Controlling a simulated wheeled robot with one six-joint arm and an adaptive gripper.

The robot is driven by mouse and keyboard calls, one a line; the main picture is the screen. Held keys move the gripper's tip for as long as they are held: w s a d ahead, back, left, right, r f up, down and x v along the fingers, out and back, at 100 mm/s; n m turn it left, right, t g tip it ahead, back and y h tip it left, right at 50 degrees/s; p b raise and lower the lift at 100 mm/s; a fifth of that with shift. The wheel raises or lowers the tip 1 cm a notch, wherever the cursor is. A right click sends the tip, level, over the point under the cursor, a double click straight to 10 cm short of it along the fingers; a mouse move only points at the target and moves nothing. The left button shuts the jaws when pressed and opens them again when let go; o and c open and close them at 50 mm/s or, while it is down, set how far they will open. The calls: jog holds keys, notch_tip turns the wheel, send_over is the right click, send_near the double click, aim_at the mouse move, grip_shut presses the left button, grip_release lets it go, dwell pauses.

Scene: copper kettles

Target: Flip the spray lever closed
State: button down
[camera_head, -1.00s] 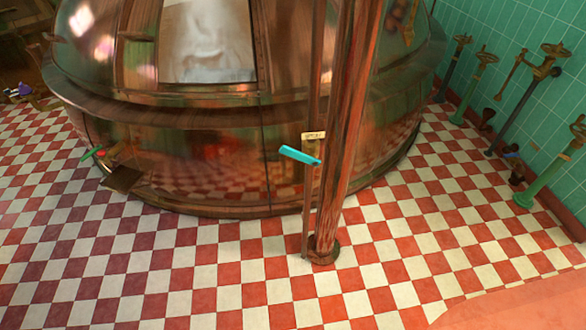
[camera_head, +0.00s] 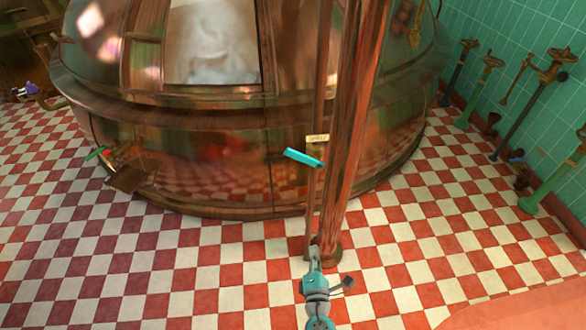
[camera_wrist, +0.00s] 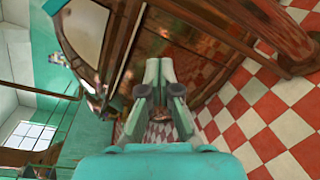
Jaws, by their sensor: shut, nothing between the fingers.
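A teal lever (camera_head: 304,158) sticks out to the left from the thin copper pipe, tilted slightly down toward the right. A small cream tag (camera_head: 317,139) is just above it; its writing is too small to read surely. My gripper (camera_head: 313,252) is at the bottom centre, below the lever and apart from it, in front of the pipe's foot. Its fingers are together and empty, and they also show in the wrist view (camera_wrist: 160,68). I cannot make out the lever in the wrist view.
A thick copper pipe (camera_head: 352,130) stands upright beside the lever. The large copper kettle (camera_head: 200,150) fills the background, with a small green handle (camera_head: 96,153) at its left. Green-stemmed fixtures (camera_head: 548,185) line the right wall. The checkered floor (camera_head: 200,275) in front is clear.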

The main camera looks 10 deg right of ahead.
aim_at(305, 159)
jog(key=w+a+r+n+t, duration=0.3)
jog(key=w+a+r+n, duration=0.2)
jog(key=w, duration=0.7)
notch_tip(305, 159, up, 5)
jog(key=shift+a+f+t+h, duration=0.15)
jog(key=shift+a+t+h, duration=0.2)
jog(key=shift+a, duration=0.8)
jog(key=w+d+r, duration=0.3)
jog(key=w+r, duration=0.2)
jog(key=w, duration=0.4)
jog(key=shift+w+d+r, duration=0.15)
jog(key=shift+w+d, duration=0.2)
jog(key=shift+d, duration=0.05)
